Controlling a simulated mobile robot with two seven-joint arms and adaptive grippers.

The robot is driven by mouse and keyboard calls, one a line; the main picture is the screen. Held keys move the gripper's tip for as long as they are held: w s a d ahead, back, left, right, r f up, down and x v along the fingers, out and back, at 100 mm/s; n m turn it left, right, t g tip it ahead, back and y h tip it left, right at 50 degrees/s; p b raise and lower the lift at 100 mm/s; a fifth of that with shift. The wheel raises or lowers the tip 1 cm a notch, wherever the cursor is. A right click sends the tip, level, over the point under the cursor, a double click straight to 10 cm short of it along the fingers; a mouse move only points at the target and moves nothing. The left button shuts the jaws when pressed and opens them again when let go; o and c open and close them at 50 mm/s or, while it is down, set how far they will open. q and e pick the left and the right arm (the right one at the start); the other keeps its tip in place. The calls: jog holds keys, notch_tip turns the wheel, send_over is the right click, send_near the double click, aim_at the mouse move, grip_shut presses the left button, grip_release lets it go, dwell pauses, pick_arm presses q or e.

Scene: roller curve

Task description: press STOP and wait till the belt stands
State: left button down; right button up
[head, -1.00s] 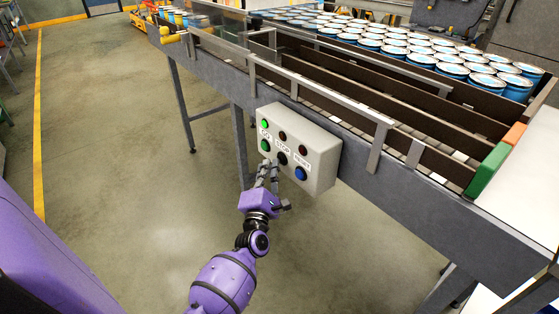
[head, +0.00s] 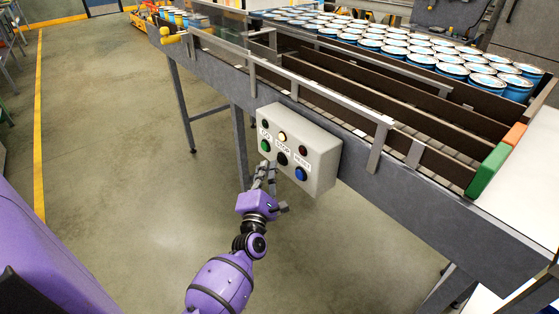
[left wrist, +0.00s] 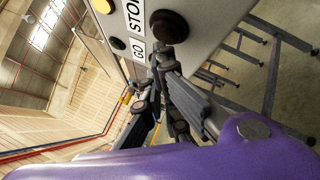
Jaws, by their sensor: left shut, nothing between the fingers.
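A pale control box (head: 322,172) hangs on the near side of the conveyor. It has a green GO button (head: 266,146), a black STOP button (head: 282,159) and a blue RESET button (head: 300,173). The middle lamp (head: 283,137), above STOP, glows yellowish; the other two are dark. It also glows in the left wrist view (left wrist: 103,5). My left gripper (head: 264,168) is shut and empty, with fingertips just below the GO and STOP buttons. In the left wrist view the fingers partly hide the button area; contact cannot be told. My right gripper is out of view.
Several blue cans (head: 420,59) stand on the conveyor behind rails (head: 310,86). Conveyor legs (head: 239,147) stand behind the box. A green block (head: 487,170) and an orange one (head: 515,134) sit at the right end. The floor left of the box is open.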

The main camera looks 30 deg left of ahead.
pick_arm(q)
jog(key=shift+s+a, duration=0.1)
jog(key=shift+s, duration=0.15)
jog(key=s, duration=0.1)
jog(key=s+a, duration=0.1)
jog(key=s, duration=0.1)
jog(key=s+a, duration=0.1)
jog(key=shift+s, duration=0.25)
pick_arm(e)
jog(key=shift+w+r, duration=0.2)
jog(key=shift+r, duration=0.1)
pick_arm(q)
jog(key=shift+d, duration=0.1)
dwell(0.5)
